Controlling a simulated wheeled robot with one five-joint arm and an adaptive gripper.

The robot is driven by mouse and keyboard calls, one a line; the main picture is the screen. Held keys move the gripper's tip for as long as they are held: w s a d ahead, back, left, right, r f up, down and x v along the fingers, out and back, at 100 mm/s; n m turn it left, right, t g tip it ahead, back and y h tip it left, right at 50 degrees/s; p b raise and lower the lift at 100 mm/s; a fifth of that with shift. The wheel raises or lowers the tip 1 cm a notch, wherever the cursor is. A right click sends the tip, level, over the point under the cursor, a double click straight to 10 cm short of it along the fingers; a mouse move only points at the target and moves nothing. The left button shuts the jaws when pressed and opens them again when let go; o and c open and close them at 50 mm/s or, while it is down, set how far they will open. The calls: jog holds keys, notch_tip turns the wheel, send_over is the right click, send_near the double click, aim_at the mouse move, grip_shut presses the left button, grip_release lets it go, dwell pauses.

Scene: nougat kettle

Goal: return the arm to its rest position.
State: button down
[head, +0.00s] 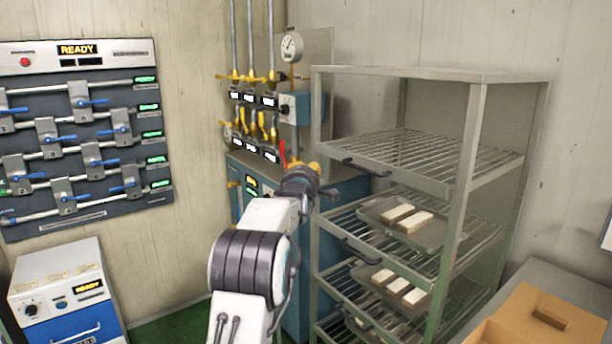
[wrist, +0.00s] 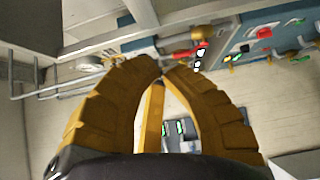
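My white and dark arm (head: 262,250) rises from the bottom middle of the head view and reaches away from me. It ends at my gripper (head: 314,167), which is mostly hidden behind the wrist there, with a bit of yellow showing. In the wrist view, the two curved yellow fingers of my gripper (wrist: 163,70) come together at their tips. I see nothing held between the tips. A gap shows between the fingers lower down.
A metal rack (head: 466,180) with wire shelves and trays of pale bars stands close to the right of my arm. Behind is a blue cabinet (head: 294,240) with pipes and a red lever (head: 283,153).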

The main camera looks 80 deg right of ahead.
jog(key=shift+a, duration=0.35)
